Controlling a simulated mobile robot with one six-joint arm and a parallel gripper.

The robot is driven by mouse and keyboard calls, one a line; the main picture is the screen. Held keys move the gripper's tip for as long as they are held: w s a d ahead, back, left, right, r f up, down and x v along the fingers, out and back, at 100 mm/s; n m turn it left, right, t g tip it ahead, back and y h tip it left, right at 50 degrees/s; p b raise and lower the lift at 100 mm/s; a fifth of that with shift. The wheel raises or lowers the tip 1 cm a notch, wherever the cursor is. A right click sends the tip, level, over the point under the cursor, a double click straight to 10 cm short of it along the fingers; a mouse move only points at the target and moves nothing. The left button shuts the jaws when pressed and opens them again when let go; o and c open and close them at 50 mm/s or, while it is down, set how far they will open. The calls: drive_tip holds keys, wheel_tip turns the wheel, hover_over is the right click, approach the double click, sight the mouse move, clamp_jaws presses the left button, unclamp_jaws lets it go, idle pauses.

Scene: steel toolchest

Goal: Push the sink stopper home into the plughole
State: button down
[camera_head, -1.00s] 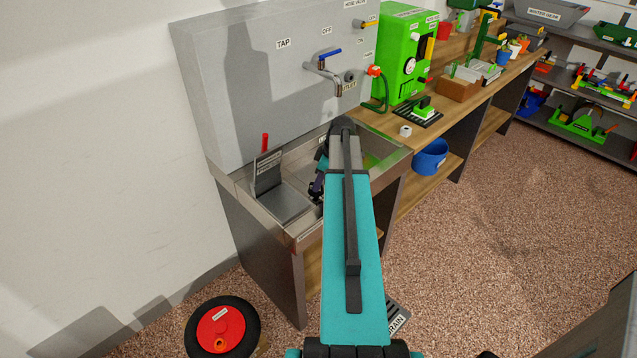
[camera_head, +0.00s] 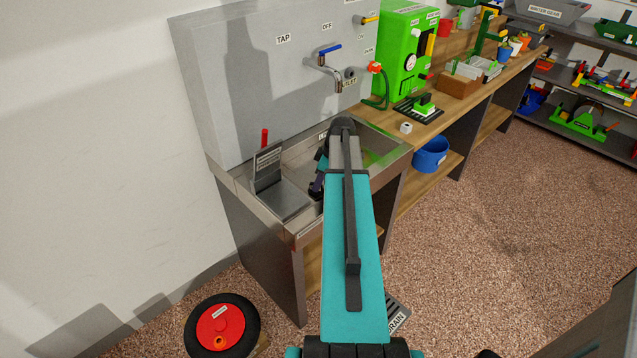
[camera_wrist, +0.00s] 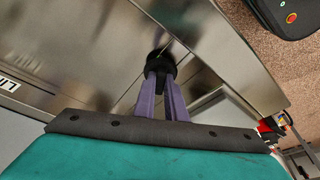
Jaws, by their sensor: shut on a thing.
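My gripper (camera_wrist: 163,88) points down into the steel sink (camera_wrist: 95,45), its two purple fingers close together. They are shut on the black round sink stopper (camera_wrist: 161,65) at their tips. The wrist view shows the stopper against the basin floor, but I cannot tell whether it touches the floor or sits in the plughole. The plughole itself is hidden. In the head view my arm covers most of the gripper (camera_head: 317,189) and the middle of the sink, and the stopper cannot be made out there.
The tap (camera_head: 322,72) with a blue lever juts from the grey back panel above the sink. A grey plate with a red handle (camera_head: 264,138) stands at the sink's left. A green machine (camera_head: 402,55) is on the bench to the right. A blue bucket (camera_head: 431,157) sits below.

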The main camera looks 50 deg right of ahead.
drive_tip(key=shift+f+b, duration=0.45)
drive_tip(key=shift+f, duration=0.3)
drive_tip(key=c, duration=1.7)
unclamp_jaws()
drive_tip(key=shift+r, duration=0.2)
drive_tip(key=shift+b+v, duration=1.1)
drive_tip(key=shift+v, duration=5.65)
drive_tip(key=shift+d, duration=0.1)
